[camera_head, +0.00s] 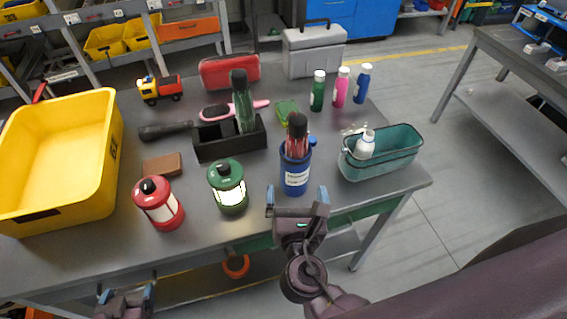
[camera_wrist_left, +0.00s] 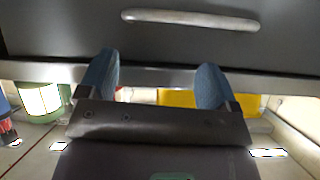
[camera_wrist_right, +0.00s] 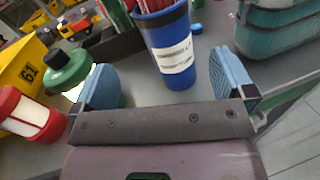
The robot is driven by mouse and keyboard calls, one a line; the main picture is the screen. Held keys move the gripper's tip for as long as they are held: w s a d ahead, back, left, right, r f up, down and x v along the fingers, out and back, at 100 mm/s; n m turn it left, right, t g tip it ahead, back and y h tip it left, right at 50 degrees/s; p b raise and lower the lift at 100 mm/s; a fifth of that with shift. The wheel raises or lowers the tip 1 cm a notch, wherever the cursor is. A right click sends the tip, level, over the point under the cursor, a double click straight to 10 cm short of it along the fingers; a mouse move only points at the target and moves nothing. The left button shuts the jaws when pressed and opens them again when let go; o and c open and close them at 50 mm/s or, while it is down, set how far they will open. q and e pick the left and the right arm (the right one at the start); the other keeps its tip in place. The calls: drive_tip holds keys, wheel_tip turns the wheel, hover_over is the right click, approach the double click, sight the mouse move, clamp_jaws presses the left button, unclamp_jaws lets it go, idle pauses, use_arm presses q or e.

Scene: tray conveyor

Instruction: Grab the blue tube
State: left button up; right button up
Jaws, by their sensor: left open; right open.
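A blue tube-shaped cup (camera_head: 295,178) with a white label stands upright near the table's front edge, with reddish-brown sticks or handles in it. The right wrist view shows the cup (camera_wrist_right: 170,48) straight ahead, between and beyond the fingers. A smaller blue bottle (camera_head: 362,86) with a white cap stands at the back right of the table. My right gripper (camera_head: 297,199) is open and empty, just in front of the blue cup and apart from it. My left gripper (camera_head: 127,294) is open and empty, low at the table's front; its fingers also show in the left wrist view (camera_wrist_left: 160,75).
A green lantern (camera_head: 228,187) and a red lantern (camera_head: 158,204) stand left of the cup. A teal basket (camera_head: 383,163) with a white bottle is to its right. A black caddy (camera_head: 215,150) is behind. A yellow bin (camera_head: 100,150) fills the table's left.

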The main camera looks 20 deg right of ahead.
sight(296, 167)
drive_tip(key=w, duration=0.2)
drive_tip(key=w+d+n, duration=0.1)
drive_tip(key=shift+w+d+r+p, duration=0.1)
drive_tip(key=shift+w+d+p, duration=0.1)
drive_tip(key=shift+w+p, duration=0.15)
drive_tip(key=shift+x, duration=1.25)
drive_tip(key=p+x, duration=0.1)
drive_tip(key=x, duration=0.3)
drive_tip(key=shift+r, duration=0.1)
use_arm(q)
drive_tip(key=shift+s+d+r, duration=0.1)
drive_tip(key=shift+s+r, duration=0.15)
drive_tip(key=shift+r, duration=0.2)
drive_tip(key=shift+s+d+r, duration=0.1)
drive_tip(key=shift+s+r, duration=0.1)
drive_tip(key=shift+r, duration=0.25)
drive_tip(key=shift+s+f, duration=0.15)
drive_tip(key=shift+s, duration=0.1)
use_arm(e)
drive_tip(key=c, duration=1.4)
